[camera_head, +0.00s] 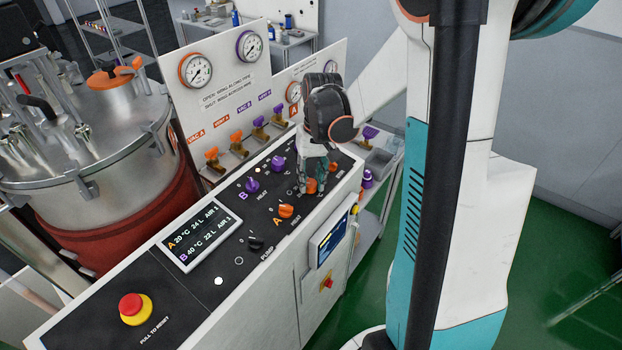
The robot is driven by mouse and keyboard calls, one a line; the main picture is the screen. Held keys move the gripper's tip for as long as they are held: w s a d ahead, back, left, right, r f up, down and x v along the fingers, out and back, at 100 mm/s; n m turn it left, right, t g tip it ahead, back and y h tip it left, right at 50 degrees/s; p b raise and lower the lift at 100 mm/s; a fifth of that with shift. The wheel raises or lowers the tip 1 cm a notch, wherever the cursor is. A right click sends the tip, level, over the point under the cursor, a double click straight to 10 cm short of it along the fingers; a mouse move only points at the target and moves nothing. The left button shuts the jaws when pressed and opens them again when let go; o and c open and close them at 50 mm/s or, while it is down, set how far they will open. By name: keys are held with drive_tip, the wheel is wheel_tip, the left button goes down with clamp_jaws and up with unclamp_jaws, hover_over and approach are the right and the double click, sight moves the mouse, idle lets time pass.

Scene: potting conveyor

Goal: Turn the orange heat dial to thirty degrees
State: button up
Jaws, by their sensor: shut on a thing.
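An orange dial (286,211) sits on the black panel beside an "A" and a label that looks like "HEAT". Its pointer setting is too small to read. My gripper (314,181) points down at a second orange dial (311,186), farther back on the same panel, and is shut on it. The fingers partly cover this dial, and its label is hidden. A third orange dial (333,167) sits just right of my gripper. The display (201,238) reads A 20 °C, 24 L, AIR 1 and B 40 °C, 22 L, AIR 1.
Purple dials (252,185) stand along the panel's far side, and a black pump knob (256,243) is nearer. A red stop button (135,308) is at the front left. Orange and purple valves and gauges (196,70) line the back, with a metal tank (90,150) at left.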

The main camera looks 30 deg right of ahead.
idle(0.3)
drive_tip(key=o, duration=1.1)
wheel_tip(320, 180, up, 12)
drive_tip(key=d, duration=0.1)
drive_tip(key=shift+d, duration=0.2)
